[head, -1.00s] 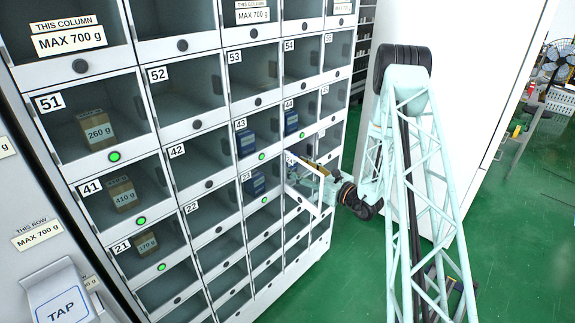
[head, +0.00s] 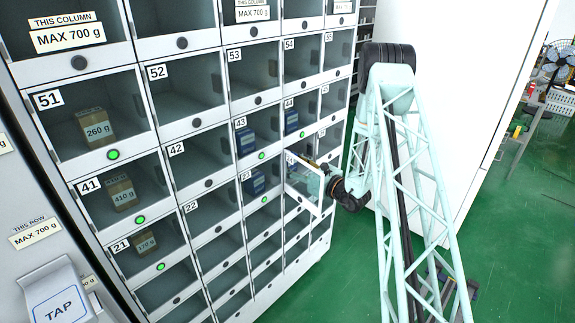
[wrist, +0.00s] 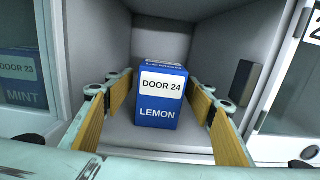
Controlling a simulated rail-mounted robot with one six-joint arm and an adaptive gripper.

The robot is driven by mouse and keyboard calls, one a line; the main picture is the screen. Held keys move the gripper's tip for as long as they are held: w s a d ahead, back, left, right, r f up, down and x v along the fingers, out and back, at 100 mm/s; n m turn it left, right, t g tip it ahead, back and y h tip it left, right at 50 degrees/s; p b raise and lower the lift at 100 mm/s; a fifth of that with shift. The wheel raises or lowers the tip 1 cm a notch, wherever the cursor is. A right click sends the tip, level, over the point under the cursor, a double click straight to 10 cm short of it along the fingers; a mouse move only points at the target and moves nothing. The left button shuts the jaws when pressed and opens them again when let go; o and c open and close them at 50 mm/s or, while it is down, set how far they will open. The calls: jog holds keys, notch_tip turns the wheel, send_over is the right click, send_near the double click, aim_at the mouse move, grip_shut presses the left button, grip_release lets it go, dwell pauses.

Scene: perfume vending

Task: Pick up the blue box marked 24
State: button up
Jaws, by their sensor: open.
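The blue box (wrist: 160,112) has white labels reading DOOR 24 and LEMON. It stands upright in an open compartment in the wrist view. A small gap shows on each side, so the box is not clamped. In the head view the open clear door (head: 306,187) hangs in front of my wrist, and the box inside is hidden.
In the wrist view a blue box labelled DOOR 23 MINT (wrist: 22,85) stands behind clear glass at the left. The compartment's side walls (wrist: 90,40) are close to my fingers. The locker grid (head: 190,128) holds several other boxes. Green floor (head: 510,230) is open at the right.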

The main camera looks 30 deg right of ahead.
jog(key=shift+c, duration=0.4)
jog(key=c, duration=0.9)
jog(key=shift+w+r, duration=0.1)
jog(key=shift+r+p, duration=0.4)
jog(key=shift+r, duration=1)
jog(key=r+p+v, duration=0.1)
jog(key=r+v, duration=0.1)
jog(key=v, duration=1.4)
jog(key=b+v, duration=0.1)
jog(key=v, duration=1.5)
jog(key=shift+d, duration=0.2)
